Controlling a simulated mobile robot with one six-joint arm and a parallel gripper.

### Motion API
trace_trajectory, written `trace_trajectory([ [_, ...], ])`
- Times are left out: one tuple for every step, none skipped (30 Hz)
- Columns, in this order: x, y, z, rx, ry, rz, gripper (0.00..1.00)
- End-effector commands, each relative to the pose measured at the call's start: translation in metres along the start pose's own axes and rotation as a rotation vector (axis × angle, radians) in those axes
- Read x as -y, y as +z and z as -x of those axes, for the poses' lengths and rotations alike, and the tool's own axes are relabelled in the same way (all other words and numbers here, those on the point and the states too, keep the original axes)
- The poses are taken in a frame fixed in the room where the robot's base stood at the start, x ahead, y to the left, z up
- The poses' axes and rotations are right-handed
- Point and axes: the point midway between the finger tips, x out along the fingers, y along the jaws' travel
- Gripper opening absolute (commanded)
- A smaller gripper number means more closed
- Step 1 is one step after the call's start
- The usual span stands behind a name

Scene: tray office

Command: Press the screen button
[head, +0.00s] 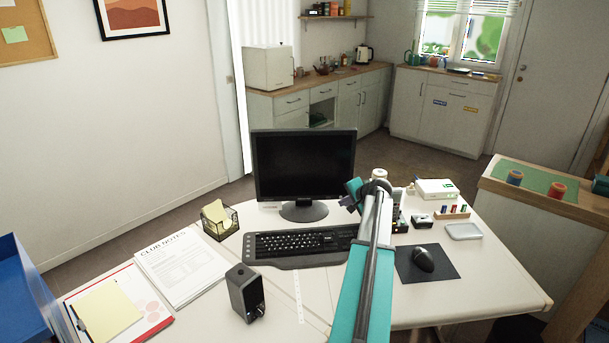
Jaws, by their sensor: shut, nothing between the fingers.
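The screen (303,165) is a black monitor on a dark stand at the back of the white desk. Its display is dark. Its button is too small to make out; the lower right bezel is close to my gripper in the picture. My teal arm reaches up from the bottom of the head view. My gripper (346,201) is at its far end, just right of the monitor's lower right corner, shut and empty. I cannot tell whether it touches the monitor.
A black keyboard (302,245) lies in front of the monitor. A speaker (245,293), papers (184,265) and a wire note holder (220,223) are on the left. A mouse (423,260) on a dark pad, a white box (437,189) and small desk items are on the right.

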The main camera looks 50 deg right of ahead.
Motion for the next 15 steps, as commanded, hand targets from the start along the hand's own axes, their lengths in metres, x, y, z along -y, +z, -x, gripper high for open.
trace_trajectory([
  [0.000,0.000,0.000,0.000,0.000,0.000,0.00],
  [0.000,0.000,0.000,0.000,0.000,0.000,0.00],
  [0.000,0.000,0.000,0.000,0.000,0.000,0.00],
  [0.000,0.000,0.000,0.000,0.000,0.000,0.00],
  [0.000,0.000,0.000,0.000,0.000,0.000,0.00],
  [-0.001,0.001,0.001,0.000,0.000,0.000,0.00],
  [-0.001,0.001,0.001,0.000,0.000,0.000,0.00],
  [-0.002,0.002,0.002,0.000,0.000,0.000,0.00],
  [-0.003,0.003,0.004,0.000,0.000,0.000,0.00],
  [-0.004,0.004,0.005,0.000,0.000,0.000,0.00],
  [-0.004,0.005,0.006,0.000,0.000,0.000,0.00],
  [-0.006,0.006,0.008,0.000,0.000,0.000,0.00],
  [-0.007,0.007,0.010,0.000,0.000,0.000,0.00],
  [-0.008,0.009,0.011,0.000,0.000,0.000,0.00],
  [-0.009,0.010,0.013,0.000,0.000,0.000,0.00],
])
